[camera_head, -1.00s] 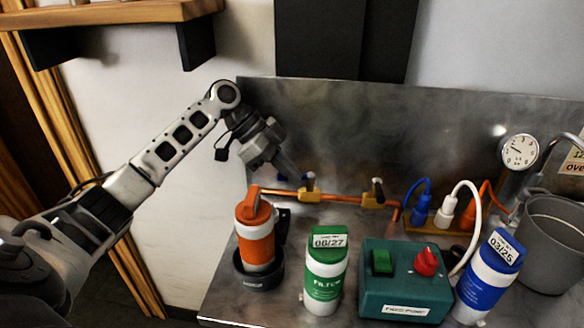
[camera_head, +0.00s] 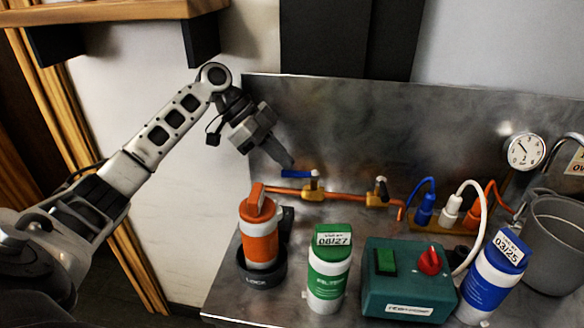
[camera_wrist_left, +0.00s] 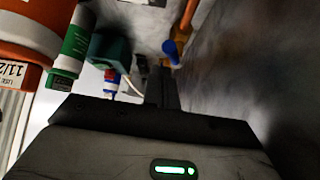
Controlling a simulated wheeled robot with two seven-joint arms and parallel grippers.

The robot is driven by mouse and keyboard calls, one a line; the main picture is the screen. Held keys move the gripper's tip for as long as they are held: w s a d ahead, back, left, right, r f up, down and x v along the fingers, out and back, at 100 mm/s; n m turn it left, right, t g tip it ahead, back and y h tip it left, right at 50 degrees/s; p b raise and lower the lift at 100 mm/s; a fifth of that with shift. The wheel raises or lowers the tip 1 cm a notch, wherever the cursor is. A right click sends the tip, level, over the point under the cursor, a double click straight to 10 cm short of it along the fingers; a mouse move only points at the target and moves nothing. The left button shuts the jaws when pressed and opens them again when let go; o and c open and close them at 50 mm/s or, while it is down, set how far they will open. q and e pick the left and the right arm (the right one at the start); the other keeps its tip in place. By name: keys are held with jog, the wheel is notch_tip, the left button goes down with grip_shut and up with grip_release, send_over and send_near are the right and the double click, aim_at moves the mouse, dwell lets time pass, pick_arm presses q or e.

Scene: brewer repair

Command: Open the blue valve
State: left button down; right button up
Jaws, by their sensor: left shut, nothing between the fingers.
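The blue valve handle (camera_head: 297,174) sits on a brass valve body (camera_head: 312,190) on the copper pipe at the back of the metal counter. The handle points left, roughly along the pipe. My left gripper (camera_head: 288,163) is shut and empty, with its tips just above and behind the handle; I cannot tell if they touch. In the left wrist view the shut fingers (camera_wrist_left: 162,88) point toward the blue handle (camera_wrist_left: 171,50), which shows just beyond the tips. My right gripper is not in view.
A second valve with a dark handle (camera_head: 381,188) is on the pipe. An orange canister (camera_head: 260,235), a green filter (camera_head: 328,270), a teal switch box (camera_head: 408,283) and a blue filter (camera_head: 492,278) stand in front. A steel backsplash (camera_head: 400,130) rises behind.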

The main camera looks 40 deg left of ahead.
pick_arm(q)
jog(key=s+a+b, duration=0.2)
jog(key=s+a, duration=0.2)
jog(key=a, duration=0.7)
jog(key=shift+f, duration=0.15)
jog(key=shift+s+d, duration=0.1)
jog(key=shift+s, duration=0.05)
